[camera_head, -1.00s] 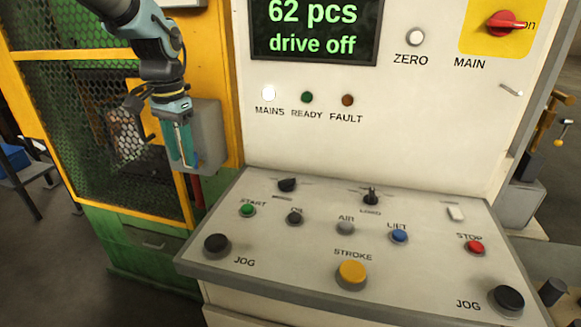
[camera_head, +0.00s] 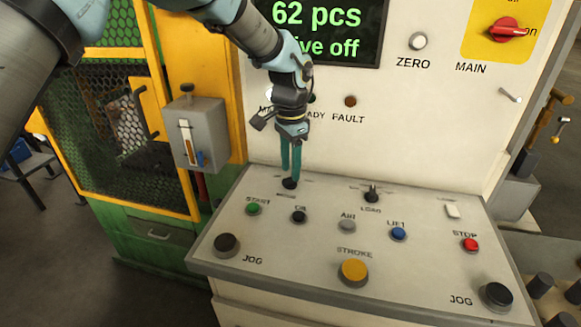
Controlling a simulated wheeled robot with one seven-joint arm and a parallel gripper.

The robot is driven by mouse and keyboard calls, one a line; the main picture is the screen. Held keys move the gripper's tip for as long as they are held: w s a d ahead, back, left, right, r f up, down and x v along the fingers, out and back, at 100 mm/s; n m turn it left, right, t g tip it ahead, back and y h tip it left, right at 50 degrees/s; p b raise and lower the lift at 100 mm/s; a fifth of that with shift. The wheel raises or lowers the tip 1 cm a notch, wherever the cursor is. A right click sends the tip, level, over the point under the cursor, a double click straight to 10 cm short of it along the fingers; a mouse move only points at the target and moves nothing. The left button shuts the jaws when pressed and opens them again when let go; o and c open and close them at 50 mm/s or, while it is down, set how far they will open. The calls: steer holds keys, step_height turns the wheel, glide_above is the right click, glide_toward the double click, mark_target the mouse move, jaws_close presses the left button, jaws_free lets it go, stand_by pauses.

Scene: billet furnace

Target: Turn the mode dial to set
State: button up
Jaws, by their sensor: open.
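The mode dial (camera_head: 289,184) is a small black knob at the back left of the sloping control panel (camera_head: 420,258), behind the green START button. Its label and pointer are too small to read surely. My gripper (camera_head: 291,174) points down right over the dial, its two teal fingers at or just above the knob. The fingers are open. I cannot tell whether they touch the knob, and they partly cover it.
A LOAD dial (camera_head: 371,194) stands right of the mode dial. START (camera_head: 253,208), a black OIL button (camera_head: 299,216) and a yellow STROKE button (camera_head: 353,270) lie in front. The upright display panel (camera_head: 430,120) rises behind. A grey box (camera_head: 205,135) stands left.

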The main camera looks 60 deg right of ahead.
mark_target(290, 180)
steer(key=shift+f, duration=1.15)
jaws_close()
